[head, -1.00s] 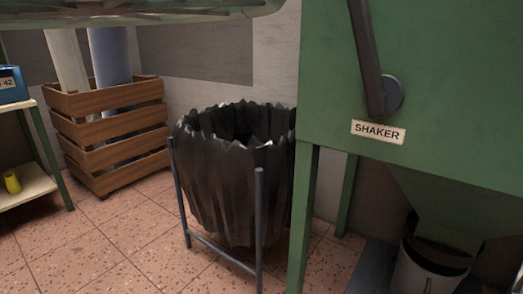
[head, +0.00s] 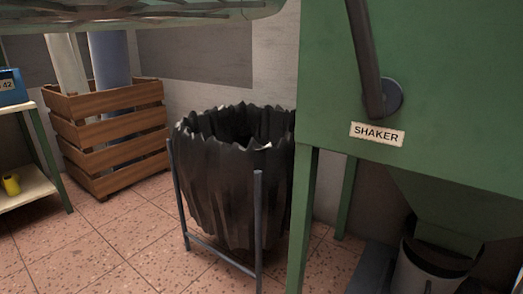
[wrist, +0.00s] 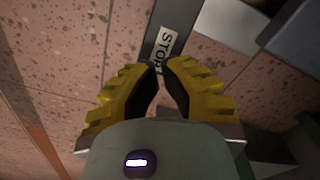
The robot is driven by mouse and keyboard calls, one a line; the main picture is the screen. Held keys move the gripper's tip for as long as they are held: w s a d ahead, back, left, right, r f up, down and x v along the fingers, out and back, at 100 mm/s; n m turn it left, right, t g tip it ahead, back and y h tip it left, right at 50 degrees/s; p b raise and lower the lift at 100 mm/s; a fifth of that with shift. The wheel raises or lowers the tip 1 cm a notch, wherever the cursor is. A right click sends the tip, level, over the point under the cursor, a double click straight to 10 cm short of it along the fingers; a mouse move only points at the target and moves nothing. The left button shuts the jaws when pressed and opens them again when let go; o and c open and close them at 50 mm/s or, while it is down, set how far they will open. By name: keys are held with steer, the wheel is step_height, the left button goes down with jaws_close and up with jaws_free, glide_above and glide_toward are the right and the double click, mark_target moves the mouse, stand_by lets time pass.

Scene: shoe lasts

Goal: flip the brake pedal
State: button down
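In the wrist view, a dark grey bar with a pale label reading STOP (wrist: 165,42) runs just beyond my fingertips; it appears to be the brake pedal, though its far end is cut off by the frame. My gripper (wrist: 158,66) has two ridged yellow fingers with dark inner pads. Their tips come together over the near part of the bar, and the gripper looks shut with nothing visible between the tips. I cannot tell whether the tips touch the bar. In the head view neither my gripper nor the STOP label shows.
A green machine labelled SHAKER (head: 377,133) with a dark lever (head: 366,60) fills the right. A bucket (head: 428,268) stands below its chute. A black bag in a metal stand (head: 235,185) is at the centre, a wooden crate (head: 112,130) at left. Tiled floor is clear at lower left.

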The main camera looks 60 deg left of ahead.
steer(key=shift+f+b, duration=2.3)
steer(key=shift+f, duration=0.1)
stand_by(1.4)
steer(key=shift+r, duration=0.15)
step_height(320, 180, up, 7)
steer(key=p, duration=0.7)
stand_by(0.4)
